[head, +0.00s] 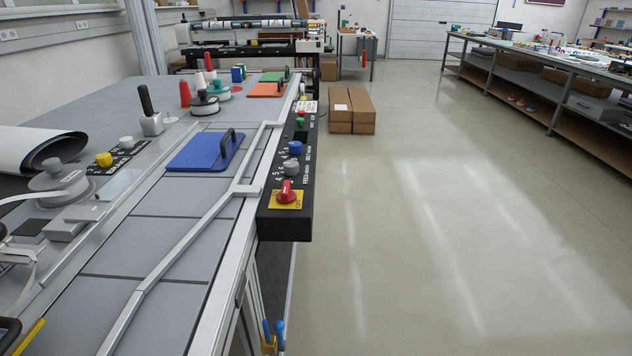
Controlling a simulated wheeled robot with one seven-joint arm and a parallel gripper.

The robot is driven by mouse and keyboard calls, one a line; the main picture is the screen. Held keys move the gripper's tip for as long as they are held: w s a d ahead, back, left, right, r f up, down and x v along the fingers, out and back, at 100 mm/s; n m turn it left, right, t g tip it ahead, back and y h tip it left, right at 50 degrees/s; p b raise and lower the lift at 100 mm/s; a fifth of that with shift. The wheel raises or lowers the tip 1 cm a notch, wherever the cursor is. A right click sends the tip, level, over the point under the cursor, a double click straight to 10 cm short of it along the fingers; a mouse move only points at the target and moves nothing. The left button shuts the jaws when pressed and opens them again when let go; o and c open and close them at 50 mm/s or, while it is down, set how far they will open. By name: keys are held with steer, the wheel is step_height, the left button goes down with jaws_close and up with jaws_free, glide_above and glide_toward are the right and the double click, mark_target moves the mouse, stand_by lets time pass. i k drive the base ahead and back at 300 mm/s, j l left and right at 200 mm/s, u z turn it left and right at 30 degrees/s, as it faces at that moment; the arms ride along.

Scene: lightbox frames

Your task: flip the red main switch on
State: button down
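The red main switch (285,194) is a rotary knob on a yellow plate (274,204). It sits at the near end of a black control panel (290,223) along the right side of the long grey work table. A pale mark shows on the knob's upper part. The lettering on the plate is too small to read, so I cannot tell whether the switch is on or off. Nothing covers the knob. My gripper is not clearly visible in the head view.
A grey knob (291,168), a blue knob (295,148) and small buttons sit farther along the panel. A slanted metal rail (196,228) and a blue plate with a black handle (199,153) lie to its left. Cardboard boxes (351,110) stand beyond; the right-hand floor (450,230) is clear.

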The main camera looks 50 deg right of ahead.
mark_target(286, 196)
steer(key=i+z, duration=0.1)
steer(key=z, duration=0.3)
steer(key=i+z, duration=0.1)
steer(key=z, duration=0.25)
steer(key=i+z, duration=0.1)
steer(key=z, duration=0.65)
steer(key=i+j, duration=0.05)
steer(key=j, duration=0.05)
